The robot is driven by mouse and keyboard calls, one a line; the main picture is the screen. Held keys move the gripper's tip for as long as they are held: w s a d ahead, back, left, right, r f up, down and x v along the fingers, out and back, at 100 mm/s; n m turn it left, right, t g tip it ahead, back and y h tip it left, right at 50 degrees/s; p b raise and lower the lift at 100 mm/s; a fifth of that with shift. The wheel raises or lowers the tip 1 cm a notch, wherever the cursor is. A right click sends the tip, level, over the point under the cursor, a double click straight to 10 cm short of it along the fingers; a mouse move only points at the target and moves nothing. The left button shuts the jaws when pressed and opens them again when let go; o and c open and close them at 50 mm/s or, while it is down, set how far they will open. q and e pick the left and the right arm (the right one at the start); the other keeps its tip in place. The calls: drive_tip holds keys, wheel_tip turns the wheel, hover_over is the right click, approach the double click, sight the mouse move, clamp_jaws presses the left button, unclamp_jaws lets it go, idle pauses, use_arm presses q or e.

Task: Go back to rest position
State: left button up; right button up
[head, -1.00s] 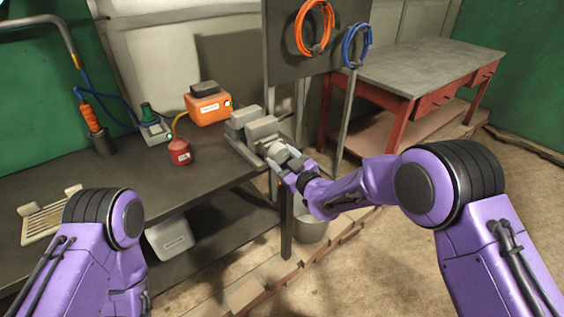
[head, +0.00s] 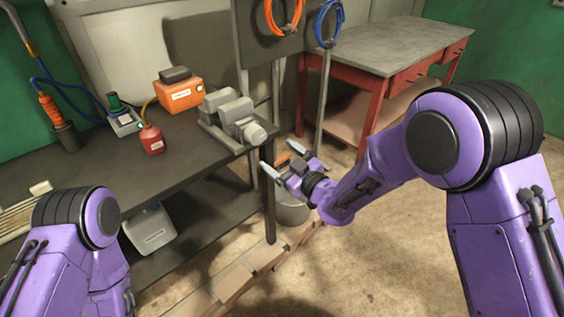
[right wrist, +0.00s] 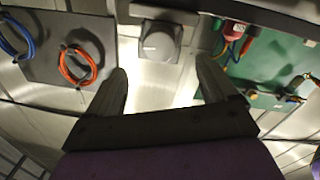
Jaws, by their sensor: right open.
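My right gripper (head: 283,165) is open and empty, held out past the right end of the dark workbench (head: 185,178). It is apart from the grey motor-like machine (head: 240,118) on the bench corner. In the right wrist view its two spread fingers (right wrist: 160,92) have nothing between them, and the machine (right wrist: 158,45) shows beyond them. My left arm shows at the lower left of the head view, but its gripper is out of view.
On the bench stand an orange box (head: 180,95), a red can (head: 152,140) and a small device with a green top (head: 122,118). A grey bin (head: 150,230) sits on the lower shelf. A bucket (head: 292,211) stands below my right gripper. A red table (head: 385,55) is behind.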

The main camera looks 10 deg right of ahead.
drive_tip(key=shift+s+d, duration=0.2)
drive_tip(key=shift+s, duration=0.2)
drive_tip(key=s+d+f+m+g+h, duration=0.2)
drive_tip(key=s+d+f+m+h, duration=0.4)
drive_tip(key=f, duration=0.3)
drive_tip(key=s+d+f+m+g+h, duration=0.1)
drive_tip(key=s+d+f+m+h, duration=0.2)
drive_tip(key=s+d+f+m, duration=0.35)
drive_tip(key=s+d+f+m+g+h, duration=0.1)
drive_tip(key=s+d+f+g, duration=0.2)
drive_tip(key=s+f, duration=0.2)
drive_tip(key=s+d+f+m+g+h, duration=0.2)
drive_tip(key=s+f, duration=0.4)
drive_tip(key=s, duration=0.6)
drive_tip(key=s+d+f+m+g+h, duration=0.1)
drive_tip(key=s+d+f+g, duration=0.3)
drive_tip(key=s, duration=0.5)
drive_tip(key=shift+d+f+m, duration=0.35)
drive_tip(key=shift+d+f, duration=0.4)
drive_tip(key=shift+d, duration=0.1)
